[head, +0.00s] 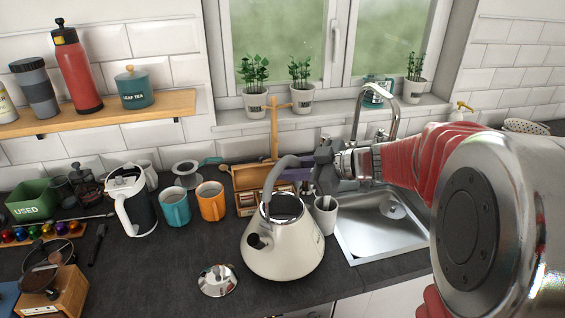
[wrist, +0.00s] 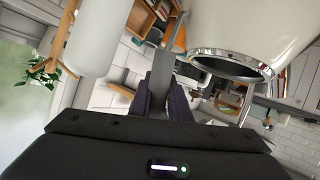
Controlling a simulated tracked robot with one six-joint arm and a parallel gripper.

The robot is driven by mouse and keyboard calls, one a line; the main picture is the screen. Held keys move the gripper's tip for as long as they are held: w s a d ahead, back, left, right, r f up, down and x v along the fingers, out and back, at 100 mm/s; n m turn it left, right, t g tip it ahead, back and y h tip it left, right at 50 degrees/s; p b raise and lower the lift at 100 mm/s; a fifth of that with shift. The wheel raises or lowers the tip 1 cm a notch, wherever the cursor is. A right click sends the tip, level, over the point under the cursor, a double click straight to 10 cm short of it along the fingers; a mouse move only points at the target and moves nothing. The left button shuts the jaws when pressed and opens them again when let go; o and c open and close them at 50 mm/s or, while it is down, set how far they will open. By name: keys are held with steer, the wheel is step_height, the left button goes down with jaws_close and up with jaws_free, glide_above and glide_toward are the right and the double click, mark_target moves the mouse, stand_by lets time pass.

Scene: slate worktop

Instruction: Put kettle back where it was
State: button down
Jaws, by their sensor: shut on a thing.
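A cream kettle (head: 282,250) with a grey arched handle and a dark spout knob is at the middle front of the worktop, its top open. I cannot tell whether its base touches the worktop. My gripper (head: 328,168) is at the right end of the handle, shut on it. In the wrist view my gripper (wrist: 168,98) has the grey handle between its fingers, and the cream kettle's open metal rim (wrist: 235,62) is close by at upper right. A shiny lid (head: 217,280) lies on the worktop left of the kettle.
A black-and-white jug kettle (head: 132,205), a teal mug (head: 174,208) and an orange mug (head: 211,201) stand to the left. A wooden rack (head: 247,204) is behind the cream kettle. A white cup (head: 325,217) and the sink (head: 385,238) are to the right.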

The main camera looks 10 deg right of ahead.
steer(key=shift+f, duration=0.4)
steer(key=c, duration=1.6)
jaws_free()
steer(key=shift+c, duration=0.2)
steer(key=v, duration=1.2)
